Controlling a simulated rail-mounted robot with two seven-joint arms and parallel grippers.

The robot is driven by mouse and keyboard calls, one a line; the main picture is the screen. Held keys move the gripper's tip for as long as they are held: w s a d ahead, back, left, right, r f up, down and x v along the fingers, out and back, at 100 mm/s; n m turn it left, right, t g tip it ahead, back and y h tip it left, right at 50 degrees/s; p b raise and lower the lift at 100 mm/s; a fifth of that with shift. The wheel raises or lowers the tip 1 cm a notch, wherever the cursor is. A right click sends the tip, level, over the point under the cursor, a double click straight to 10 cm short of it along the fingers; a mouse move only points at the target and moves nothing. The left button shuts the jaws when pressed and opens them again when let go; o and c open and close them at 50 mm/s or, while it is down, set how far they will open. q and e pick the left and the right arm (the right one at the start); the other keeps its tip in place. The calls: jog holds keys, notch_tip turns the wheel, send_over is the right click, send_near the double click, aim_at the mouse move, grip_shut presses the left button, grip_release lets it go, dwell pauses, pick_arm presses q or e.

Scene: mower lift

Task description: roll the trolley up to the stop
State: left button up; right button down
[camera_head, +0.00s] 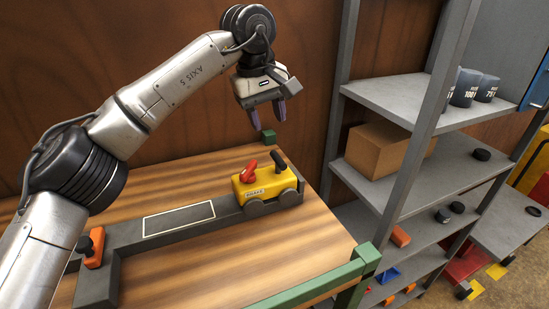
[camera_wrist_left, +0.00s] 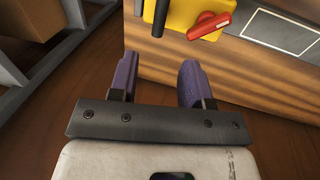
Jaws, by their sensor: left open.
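The yellow trolley (camera_head: 264,184) sits at the right end of a grey track (camera_head: 165,231) on the wooden table. An orange block with a black knob (camera_head: 94,250) stands at the track's left end; I cannot tell whether this is the stop. My left gripper (camera_head: 267,114) is open and empty, above and behind the trolley, apart from it. My right gripper is not in view.
A pale outlined rectangle (camera_head: 179,219) marks the track's middle, which is clear. A grey shelf rack (camera_head: 405,150) with a cardboard box (camera_head: 384,148) and cups stands close on the right. Green corner posts (camera_head: 366,255) edge the table.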

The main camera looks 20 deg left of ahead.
aim_at(276, 156)
pick_arm(q)
jog(key=f, duration=0.3)
jog(key=w+d+f+p, duration=0.1)
jog(key=f, duration=0.3)
jog(key=f+p, duration=0.1)
jog(key=f, duration=0.3)
jog(key=shift+w+d+f, duration=0.1)
jog(key=shift+w+d, duration=0.15)
jog(key=shift+d, duration=0.05)
grip_shut()
